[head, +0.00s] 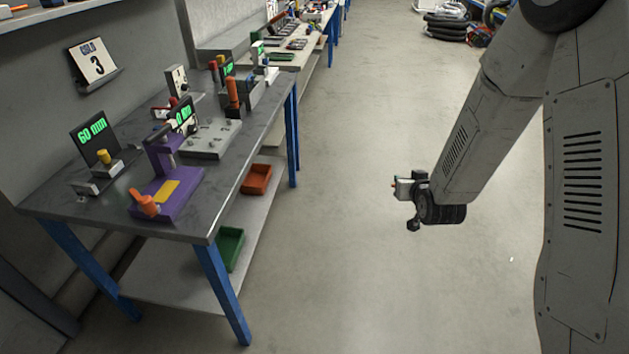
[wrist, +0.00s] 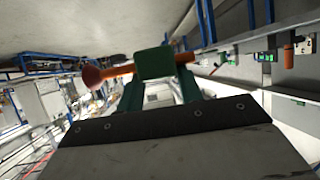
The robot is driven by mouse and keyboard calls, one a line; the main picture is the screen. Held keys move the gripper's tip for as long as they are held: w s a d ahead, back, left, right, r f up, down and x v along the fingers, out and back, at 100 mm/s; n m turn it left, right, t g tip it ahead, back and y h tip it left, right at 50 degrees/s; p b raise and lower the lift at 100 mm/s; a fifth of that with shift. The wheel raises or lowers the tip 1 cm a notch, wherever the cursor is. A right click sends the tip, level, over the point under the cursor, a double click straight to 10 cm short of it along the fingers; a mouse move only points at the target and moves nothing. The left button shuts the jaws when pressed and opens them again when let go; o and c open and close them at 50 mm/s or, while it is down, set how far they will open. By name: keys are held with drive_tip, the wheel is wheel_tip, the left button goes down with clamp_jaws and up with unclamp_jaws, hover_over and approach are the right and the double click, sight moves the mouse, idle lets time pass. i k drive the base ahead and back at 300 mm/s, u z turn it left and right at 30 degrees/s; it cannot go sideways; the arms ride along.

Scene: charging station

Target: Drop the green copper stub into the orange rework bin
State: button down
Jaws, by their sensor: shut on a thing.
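The green copper stub (wrist: 154,63) is in my gripper in the wrist view. It has a green block in the middle and copper-coloured ends, with a wider reddish end at the left. My gripper (wrist: 158,82) is shut on it. In the head view my gripper (head: 404,188) hangs over open floor, right of the bench; only a small reddish tip of the stub (head: 393,185) shows there. The orange rework bin (head: 257,179) sits on the bench's lower shelf, left of my gripper and apart from it. Its inside is only partly visible.
A green bin (head: 228,249) stands nearer on the same lower shelf (head: 165,274). The grey bench top (head: 205,212) holds a purple fixture (head: 172,200), displays and tools. Blue legs (head: 222,294) stand at its corners. The floor between bench and arm is clear. Black hoses (head: 447,27) lie far back.

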sight(259, 180)
drive_tip(key=z, duration=0.6)
drive_tip(key=k, duration=0.85)
drive_tip(key=z, duration=0.7)
drive_tip(key=i, duration=1.45)
drive_tip(key=u, duration=1)
drive_tip(key=i, duration=0.95)
drive_tip(key=u, duration=1.05)
drive_tip(key=i, duration=1)
drive_tip(key=z, duration=0.5)
drive_tip(key=i, duration=0.7)
drive_tip(key=u, duration=0.2)
